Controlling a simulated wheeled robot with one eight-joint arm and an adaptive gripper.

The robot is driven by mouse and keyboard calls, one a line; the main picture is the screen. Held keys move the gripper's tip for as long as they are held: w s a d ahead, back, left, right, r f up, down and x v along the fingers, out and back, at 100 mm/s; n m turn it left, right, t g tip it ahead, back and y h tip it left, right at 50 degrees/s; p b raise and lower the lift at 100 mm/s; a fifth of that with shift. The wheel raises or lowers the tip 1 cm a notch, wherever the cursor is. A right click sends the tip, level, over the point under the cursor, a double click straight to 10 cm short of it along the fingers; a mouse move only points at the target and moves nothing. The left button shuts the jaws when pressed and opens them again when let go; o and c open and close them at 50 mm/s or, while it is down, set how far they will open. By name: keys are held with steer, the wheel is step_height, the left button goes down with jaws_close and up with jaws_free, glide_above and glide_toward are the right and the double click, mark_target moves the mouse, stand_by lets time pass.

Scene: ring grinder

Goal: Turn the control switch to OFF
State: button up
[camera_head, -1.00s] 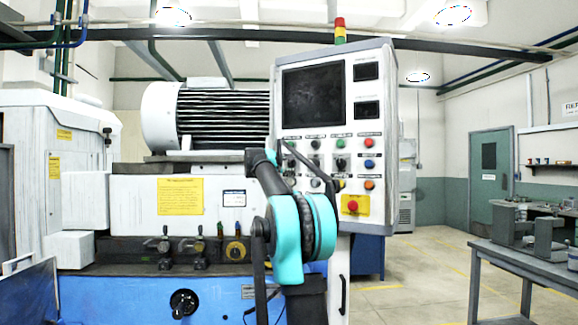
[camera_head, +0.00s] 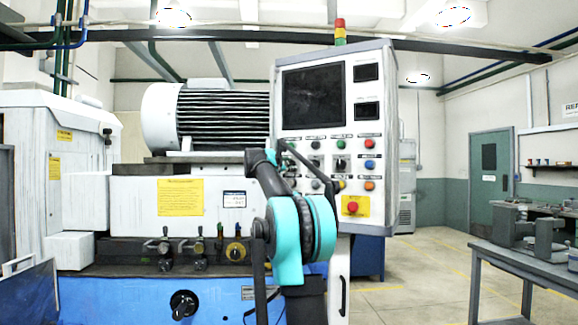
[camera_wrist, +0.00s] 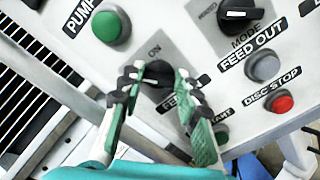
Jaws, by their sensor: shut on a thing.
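The control switch (camera_wrist: 158,74) is a black rotary knob on a grey plate, with the word ON above it in the wrist view. My gripper (camera_wrist: 160,80) has its two green-padded fingers on either side of this knob, shut on it. The lower part of the label under the knob is covered by the fingers. In the head view my arm stands in front of the lower left of the control panel (camera_head: 388,110), and it hides the place where the fingers meet the switch.
Close around the switch are a green PUMP button (camera_wrist: 106,28), the black MODE knob (camera_wrist: 240,14), a grey FEED OUT button (camera_wrist: 263,67) and a red DISC STOP button (camera_wrist: 281,102). A red emergency button (camera_head: 353,206) is lower on the panel.

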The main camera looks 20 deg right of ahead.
stand_by(0.3)
steer(key=o, duration=1.1)
steer(key=v, duration=1.2)
